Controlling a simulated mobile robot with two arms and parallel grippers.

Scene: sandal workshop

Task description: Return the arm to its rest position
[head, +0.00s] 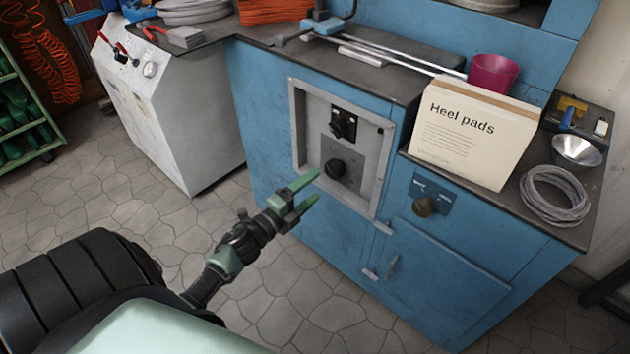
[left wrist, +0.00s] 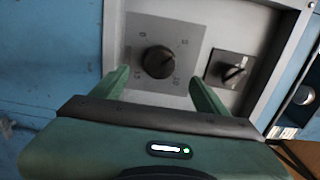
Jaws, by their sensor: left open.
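My left gripper (head: 305,190) is open and empty, its two green fingers pointing at the recessed control panel (head: 297,115) on the blue cabinet. A round black knob (head: 336,168) on a grey plate shows just beyond the fingertips. In the left wrist view this knob (left wrist: 158,62) appears between the two open fingers (left wrist: 160,88), and whether they touch it cannot be told. A second black switch (head: 343,125) sits above the knob in the head view; it also shows in the left wrist view (left wrist: 230,69). My right gripper is not in view.
A white machine (head: 175,125) stands at left. The tiled floor (head: 180,225) between is clear.

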